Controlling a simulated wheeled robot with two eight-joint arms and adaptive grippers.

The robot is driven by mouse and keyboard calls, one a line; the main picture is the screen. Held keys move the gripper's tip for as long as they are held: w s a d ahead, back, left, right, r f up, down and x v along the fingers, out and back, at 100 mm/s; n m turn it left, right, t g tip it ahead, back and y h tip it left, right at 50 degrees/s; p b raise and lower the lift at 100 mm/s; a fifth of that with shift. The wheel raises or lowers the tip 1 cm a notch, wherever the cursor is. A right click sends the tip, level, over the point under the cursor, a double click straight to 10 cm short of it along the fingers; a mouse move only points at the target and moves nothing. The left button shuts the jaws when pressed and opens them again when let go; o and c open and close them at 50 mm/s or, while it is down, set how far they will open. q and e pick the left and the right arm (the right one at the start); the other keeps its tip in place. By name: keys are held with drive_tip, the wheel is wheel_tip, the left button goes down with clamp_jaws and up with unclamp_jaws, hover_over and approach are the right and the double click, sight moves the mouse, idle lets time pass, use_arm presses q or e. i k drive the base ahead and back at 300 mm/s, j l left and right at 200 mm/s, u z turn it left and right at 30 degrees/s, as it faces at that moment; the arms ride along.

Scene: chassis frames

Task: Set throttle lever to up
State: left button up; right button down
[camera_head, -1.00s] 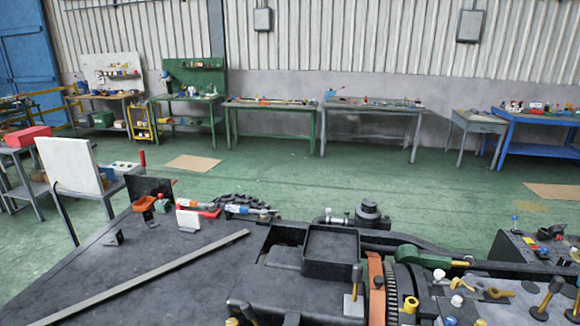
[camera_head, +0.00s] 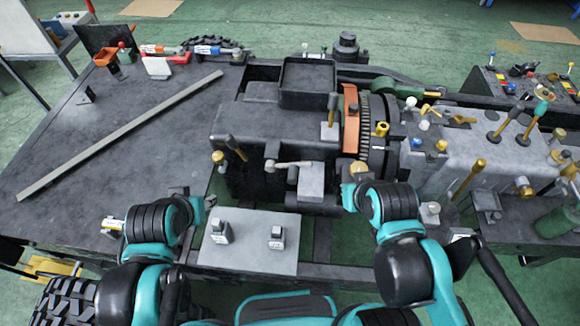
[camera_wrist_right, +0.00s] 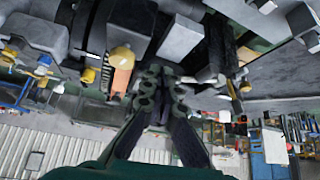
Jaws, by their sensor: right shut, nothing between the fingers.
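No lever carries a readable throttle label, so I cannot tell which one is the throttle lever. In the head view, a brass lever with a black knob (camera_head: 332,110) stands by the orange ring. Another black-knobbed lever (camera_head: 235,147) leans at the front of the dark block, and a grey handle (camera_head: 293,165) lies nearly level to its right. My right gripper (camera_head: 348,195) is just in front of the machinery; in the right wrist view its fingers (camera_wrist_right: 162,78) are together and empty. My left gripper (camera_head: 198,197) is beside the grey plate; its jaw gap is unclear.
Several more levers (camera_head: 473,180) crowd the gearbox at right. A grey plate (camera_head: 248,240) with two small switches lies between my arms. A long bar (camera_head: 120,135) lies on the dark deck at left. Open green floor lies behind the chassis.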

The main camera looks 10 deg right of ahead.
sight(271, 166)
drive_tip(key=k+l+u, duration=0.2)
drive_tip(key=u, duration=0.25)
drive_tip(key=k+l+u, duration=0.15)
drive_tip(key=u, duration=0.25)
drive_tip(key=k+l+u, duration=0.1)
drive_tip(key=k+u, duration=0.15)
drive_tip(key=u, duration=0.2)
